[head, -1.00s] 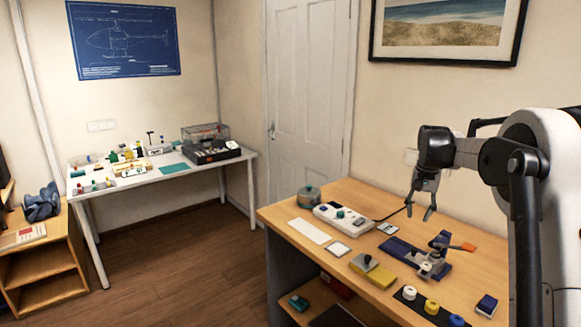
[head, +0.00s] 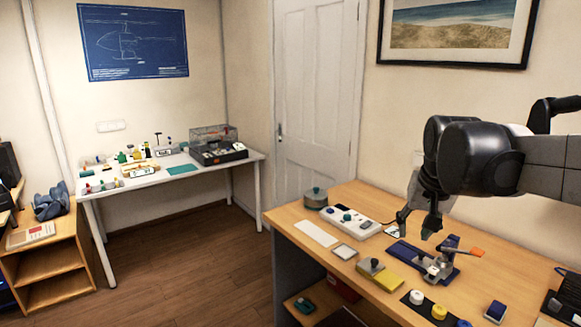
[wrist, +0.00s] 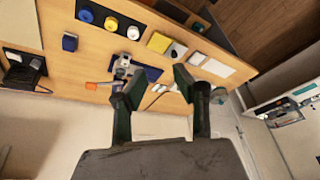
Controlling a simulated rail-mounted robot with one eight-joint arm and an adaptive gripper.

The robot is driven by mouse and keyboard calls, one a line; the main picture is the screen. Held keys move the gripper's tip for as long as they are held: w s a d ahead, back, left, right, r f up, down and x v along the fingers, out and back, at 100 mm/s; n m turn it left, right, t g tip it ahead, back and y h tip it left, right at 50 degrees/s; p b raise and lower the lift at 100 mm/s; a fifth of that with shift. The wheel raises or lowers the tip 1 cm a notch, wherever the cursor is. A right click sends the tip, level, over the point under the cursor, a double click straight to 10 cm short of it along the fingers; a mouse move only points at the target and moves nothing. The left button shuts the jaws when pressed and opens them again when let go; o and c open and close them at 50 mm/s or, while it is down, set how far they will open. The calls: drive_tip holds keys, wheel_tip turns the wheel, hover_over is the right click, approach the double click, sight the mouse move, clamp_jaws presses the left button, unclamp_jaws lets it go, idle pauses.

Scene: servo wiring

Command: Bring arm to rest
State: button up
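My gripper (head: 418,224) hangs above the wooden workbench (head: 350,201) at the right of the head view, its fingers spread and nothing between them. In the wrist view my gripper (wrist: 157,86) also shows two separated, empty fingers over the bench. Below and right of it in the head view stands a small metal fixture with an orange handle (head: 476,252) on a dark blue base (head: 405,251). My gripper appears to be clear of the bench things, though the exact height is hard to tell.
A white table (head: 215,170) with small parts stands at the back left. Open floor (head: 180,255) lies between.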

drive_tip(key=s+a+f+n+t, duration=0.1)
drive_tip(key=s+a+f, duration=0.1)
drive_tip(key=s, duration=0.4)
drive_tip(key=s+a+f+n+t, duration=0.1)
drive_tip(key=s+a+f, duration=0.1)
drive_tip(key=s, duration=0.5)
drive_tip(key=s+a+f+t, duration=0.1)
drive_tip(key=s+a+f, duration=0.1)
drive_tip(key=s+f, duration=0.2)
drive_tip(key=s, duration=0.2)
drive_tip(key=shift+s+a+f+n+y, duration=0.25)
drive_tip(key=shift+s+a+n+y, duration=0.05)
drive_tip(key=shift+a+n, duration=0.1)
idle(0.6)
